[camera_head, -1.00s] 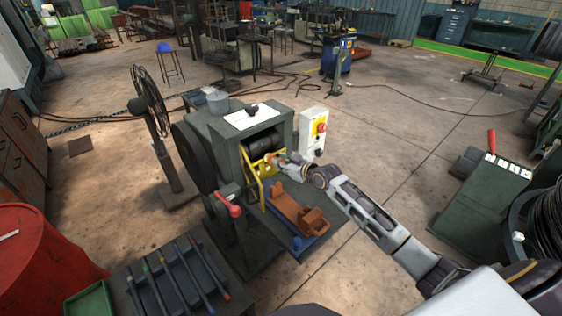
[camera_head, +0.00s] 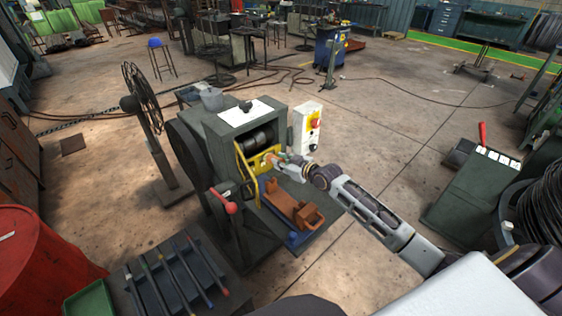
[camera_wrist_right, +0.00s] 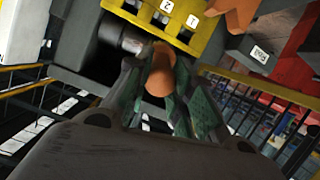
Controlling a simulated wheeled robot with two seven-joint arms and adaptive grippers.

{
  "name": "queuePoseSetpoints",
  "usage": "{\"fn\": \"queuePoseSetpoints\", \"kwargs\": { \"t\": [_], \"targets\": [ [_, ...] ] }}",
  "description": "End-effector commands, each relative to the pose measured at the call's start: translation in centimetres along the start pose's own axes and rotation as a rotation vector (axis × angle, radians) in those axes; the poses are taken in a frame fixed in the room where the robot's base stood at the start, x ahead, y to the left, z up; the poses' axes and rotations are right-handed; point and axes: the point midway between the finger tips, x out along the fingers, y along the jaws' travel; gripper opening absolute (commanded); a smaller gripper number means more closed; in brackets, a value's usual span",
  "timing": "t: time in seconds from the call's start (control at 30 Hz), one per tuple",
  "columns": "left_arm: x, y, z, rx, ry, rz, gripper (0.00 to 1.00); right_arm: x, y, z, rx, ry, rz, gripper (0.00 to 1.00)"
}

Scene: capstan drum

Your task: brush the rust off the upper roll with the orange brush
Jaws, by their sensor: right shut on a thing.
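The grey-green machine (camera_head: 215,125) stands mid-picture in the head view, with dark rolls (camera_head: 260,138) in its front opening. I cannot clearly tell the upper roll from the lower one, or see its rust. My right gripper (camera_head: 274,160) is at the front of this opening, just below the rolls, by the yellow frame (camera_head: 243,162). In the right wrist view the right gripper (camera_wrist_right: 163,88) is shut on the orange brush (camera_wrist_right: 159,72). A dark roll-like part with a bright end (camera_wrist_right: 128,40) shows beyond it. The brush's bristles are hidden. My left gripper is not in view.
A brown-orange metal piece (camera_head: 290,203) lies on the machine's lower shelf. A white control box (camera_head: 306,125) stands right of the opening. A red-knobbed lever (camera_head: 230,207) stands in front. A red drum (camera_head: 40,265) is at left.

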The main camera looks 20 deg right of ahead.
Motion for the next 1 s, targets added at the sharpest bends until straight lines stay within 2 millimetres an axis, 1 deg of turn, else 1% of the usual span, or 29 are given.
{"fn": "queuePoseSetpoints", "kwargs": {
  "t": [0.53,0.77,1.0],
  "targets": [
    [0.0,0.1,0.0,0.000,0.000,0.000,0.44,0.0,0.0,-0.1,0.000,0.001,0.000,0.00],
    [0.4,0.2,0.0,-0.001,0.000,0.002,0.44,1.1,0.1,-0.4,0.000,0.003,0.001,0.00],
    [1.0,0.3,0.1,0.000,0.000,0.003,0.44,2.8,0.2,-1.0,0.000,0.003,0.001,0.00]
  ]
}}
